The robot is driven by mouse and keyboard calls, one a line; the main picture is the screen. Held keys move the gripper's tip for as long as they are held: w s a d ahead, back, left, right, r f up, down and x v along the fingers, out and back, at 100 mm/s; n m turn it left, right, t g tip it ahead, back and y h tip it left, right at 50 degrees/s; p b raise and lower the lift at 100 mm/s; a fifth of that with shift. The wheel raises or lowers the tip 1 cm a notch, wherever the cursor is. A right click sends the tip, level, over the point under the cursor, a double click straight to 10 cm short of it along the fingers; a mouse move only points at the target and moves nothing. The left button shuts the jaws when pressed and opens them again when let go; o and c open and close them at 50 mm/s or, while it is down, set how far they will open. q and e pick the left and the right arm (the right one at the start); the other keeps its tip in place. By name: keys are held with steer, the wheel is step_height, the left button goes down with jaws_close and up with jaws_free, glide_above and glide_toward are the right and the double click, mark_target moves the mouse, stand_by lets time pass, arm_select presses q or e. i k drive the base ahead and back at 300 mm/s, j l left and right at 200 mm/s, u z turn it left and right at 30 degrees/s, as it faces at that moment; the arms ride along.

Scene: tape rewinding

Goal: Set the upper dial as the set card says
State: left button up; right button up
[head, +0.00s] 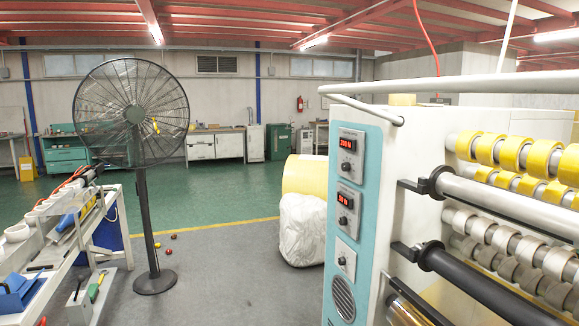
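The upper dial (345,166) is a dark knob on the top grey plate of the machine's teal control panel (352,105), at right of centre in the head view. The red display (347,144) above it seems to read 200 N, though the digits are small. A second dial (343,221) sits on the plate below, under a red display (346,200) that seems to read 50 N. A third knob (342,260) is lower, with no lit display seen. I cannot make out a set card. Neither of my grippers is in view.
The machine's rollers with yellow tape rolls (515,154) stick out at right, and a white rail (440,86) runs above the panel. A standing fan (153,283) and a cluttered bench (78,240) are at left. A white wrapped bundle (303,230) stands behind the panel.

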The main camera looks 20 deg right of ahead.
mark_target(345, 166)
steer(key=i+z, duration=0.1)
steer(key=i, duration=0.45)
steer(key=i+j+z, duration=0.1)
steer(key=i, duration=0.5)
steer(key=i+j+z, duration=0.1)
steer(key=i, duration=0.45)
steer(key=j, duration=0.1)
